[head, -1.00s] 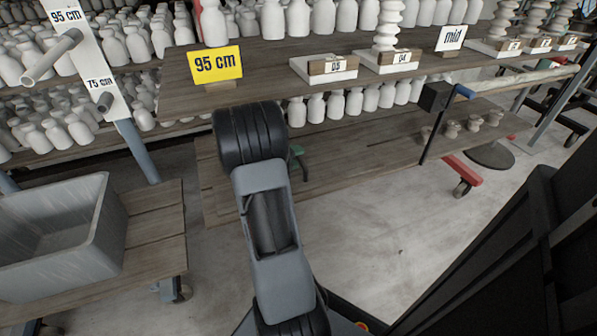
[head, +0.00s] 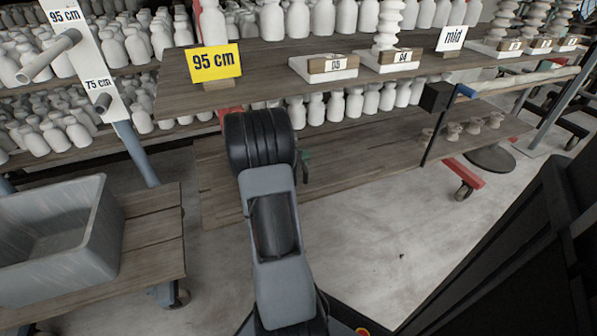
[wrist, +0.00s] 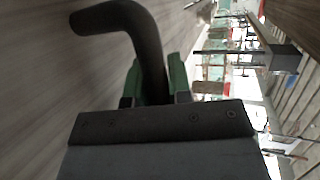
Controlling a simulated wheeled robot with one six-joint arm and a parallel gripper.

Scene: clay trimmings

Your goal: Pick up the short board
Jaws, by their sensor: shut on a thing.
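My gripper (wrist: 156,78) has green fingers and is shut on a dark, curved bar (wrist: 118,14) in the wrist view. The bar rises between the fingers and bends over to the left. What it is attached to is hidden, and I cannot tell whether it belongs to the short board. In the head view my arm reaches down in front of the shelf and hides most of the gripper; only a little green (head: 304,166) shows beside it. I cannot pick out the short board for certain in either view.
A yellow "95 cm" sign (head: 215,64) stands on the upper shelf (head: 270,68), beside white bottles and numbered blocks (head: 323,67). The wooden lower shelf (head: 350,150) is mostly bare. A grey tub (head: 95,235) sits on a cart at left. Open floor (head: 390,230) lies right.

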